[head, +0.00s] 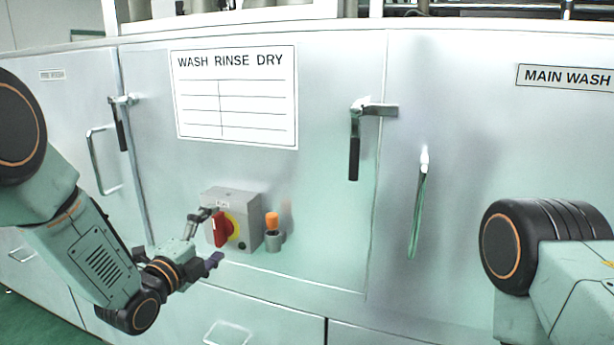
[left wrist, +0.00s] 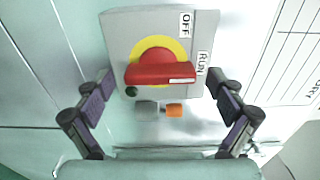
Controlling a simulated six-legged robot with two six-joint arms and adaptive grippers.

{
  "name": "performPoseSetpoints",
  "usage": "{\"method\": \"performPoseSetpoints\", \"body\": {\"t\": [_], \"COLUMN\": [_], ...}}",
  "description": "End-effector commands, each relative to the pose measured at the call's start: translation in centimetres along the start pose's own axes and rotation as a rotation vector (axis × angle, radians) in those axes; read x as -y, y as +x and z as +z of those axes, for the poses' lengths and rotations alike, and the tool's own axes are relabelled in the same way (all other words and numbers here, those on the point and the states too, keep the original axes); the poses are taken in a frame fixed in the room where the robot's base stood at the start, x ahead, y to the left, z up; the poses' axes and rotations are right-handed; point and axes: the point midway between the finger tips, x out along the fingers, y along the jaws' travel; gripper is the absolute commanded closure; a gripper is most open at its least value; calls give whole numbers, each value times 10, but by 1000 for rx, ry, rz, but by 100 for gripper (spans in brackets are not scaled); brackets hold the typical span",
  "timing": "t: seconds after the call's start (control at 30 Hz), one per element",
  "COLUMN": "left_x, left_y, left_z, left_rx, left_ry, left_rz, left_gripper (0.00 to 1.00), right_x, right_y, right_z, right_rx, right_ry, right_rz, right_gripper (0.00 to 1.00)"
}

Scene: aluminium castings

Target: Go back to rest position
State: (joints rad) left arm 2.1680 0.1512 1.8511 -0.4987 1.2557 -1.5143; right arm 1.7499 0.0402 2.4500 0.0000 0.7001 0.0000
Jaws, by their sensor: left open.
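A grey switch box (head: 254,205) with a red rotary handle (head: 221,229) on a yellow disc is mounted on the machine front. In the left wrist view the red handle (left wrist: 160,73) lies across the picture, its white-marked end on the side of the RUN label (left wrist: 202,63). The OFF label (left wrist: 185,23) is at the box's upper right there. My left gripper (head: 207,239) is open in front of the box, its fingers spread to either side of it. The left wrist view shows the fingers (left wrist: 160,82) apart, with nothing held. My right gripper is out of view; only part of my right arm shows.
An orange-topped grey fitting (head: 272,226) stands beside the box. Door latches (head: 355,150) and (head: 122,125) and a long bar handle (head: 419,205) stick out of the panels. A WASH RINSE DRY sign (head: 235,100) is above. Green floor (head: 30,315) shows at lower left.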

Motion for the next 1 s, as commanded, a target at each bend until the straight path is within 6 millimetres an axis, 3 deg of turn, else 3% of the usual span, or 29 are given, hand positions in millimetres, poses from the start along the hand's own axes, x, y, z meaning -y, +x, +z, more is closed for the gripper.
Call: {"method": "performPoseSetpoints", "body": {"t": [0.47,1.0], "left_x": [0,0], "left_y": [-7,-87], "left_z": [1,1], "left_rx": [2,5], "left_ry": [-2,-5], "left_rz": [-1,0], "left_gripper": [6,6], "right_x": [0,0], "right_y": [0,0], "right_z": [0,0], "right_rx": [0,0], "right_ry": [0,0], "right_rz": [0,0], "right_gripper": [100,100]}}
